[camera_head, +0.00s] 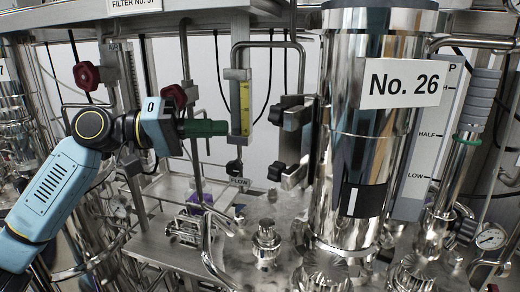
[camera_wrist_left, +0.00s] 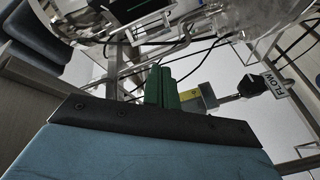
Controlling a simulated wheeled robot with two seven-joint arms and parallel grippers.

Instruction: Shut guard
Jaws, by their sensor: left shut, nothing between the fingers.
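I cannot make out for certain which part is the guard. A steel upright bracket with black knobs (camera_head: 292,140) stands left of the tall No. 26 cylinder (camera_head: 372,120) in the head view, and it may belong to the guard. My left gripper (camera_head: 222,128) comes in from the left with its green fingers together and empty. In the picture its tips lie just left of the yellow flow gauge (camera_head: 244,108); I cannot tell the gap in depth. In the wrist view the shut green fingers (camera_wrist_left: 160,86) point away from me. My right gripper is not in view.
A FLOW tag (camera_head: 238,181) hangs below the gauge and shows in the wrist view (camera_wrist_left: 273,84) beside a black knob (camera_wrist_left: 250,85). Dark red knobs (camera_head: 87,75) and steel pipes crowd around my arm. A level scale (camera_head: 432,140) and a pressure dial (camera_head: 490,237) stand at right.

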